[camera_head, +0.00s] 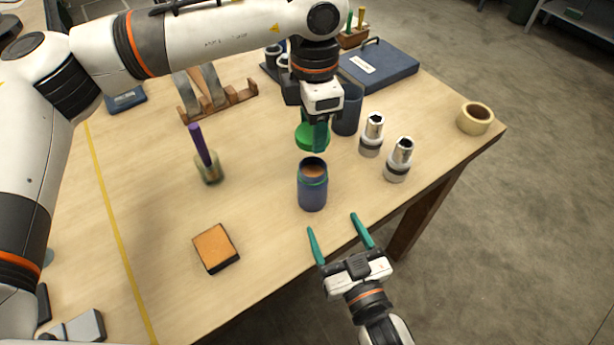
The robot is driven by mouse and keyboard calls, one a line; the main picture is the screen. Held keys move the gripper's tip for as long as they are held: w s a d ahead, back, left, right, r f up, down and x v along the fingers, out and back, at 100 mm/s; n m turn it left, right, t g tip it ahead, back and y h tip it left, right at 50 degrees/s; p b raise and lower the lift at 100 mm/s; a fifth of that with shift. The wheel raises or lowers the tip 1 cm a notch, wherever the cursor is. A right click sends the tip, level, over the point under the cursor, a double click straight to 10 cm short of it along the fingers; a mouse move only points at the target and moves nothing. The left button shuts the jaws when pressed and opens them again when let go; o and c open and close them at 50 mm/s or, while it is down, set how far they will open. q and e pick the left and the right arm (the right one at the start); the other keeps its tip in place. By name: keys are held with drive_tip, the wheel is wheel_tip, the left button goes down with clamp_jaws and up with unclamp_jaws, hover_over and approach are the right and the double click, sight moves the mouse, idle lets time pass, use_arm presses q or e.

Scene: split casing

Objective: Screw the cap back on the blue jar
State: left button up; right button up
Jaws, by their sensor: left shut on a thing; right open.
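The blue jar (312,192) stands upright and open near the front edge of the table, with brown contents showing at its mouth and a green ring below its rim. My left gripper (318,137) is shut on the green cap (305,139) and holds it above and just behind the jar, apart from it. The fingers hide part of the cap. My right gripper (340,233) is open and empty in front of the jar, with its fingertips pointing toward the jar and not touching it.
Two metal sockets (398,160) stand right of the jar, and a dark cup (347,112) stands behind. A pot with a purple-handled brush (209,169) and an orange-topped block (215,247) are on the left. A tape roll (475,119) sits at the right corner. The table between jar and block is clear.

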use_arm(q)
drive_tip(key=shift+s+d+r, duration=0.15)
drive_tip(key=shift+s, duration=0.3)
drive_tip(key=shift+w, duration=0.15)
use_arm(e)
drive_tip(key=x, duration=1.1)
drive_tip(key=shift+w+a, duration=0.15)
drive_tip(key=shift+w, duration=0.1)
use_arm(q)
drive_tip(key=shift+w, duration=0.1)
use_arm(e)
drive_tip(key=c, duration=1.3)
use_arm(q)
hover_over(315, 174)
drive_tip(key=shift+f, duration=2.6)
drive_tip(key=shift+f, duration=0.9)
drive_tip(key=shift+f, duration=0.5)
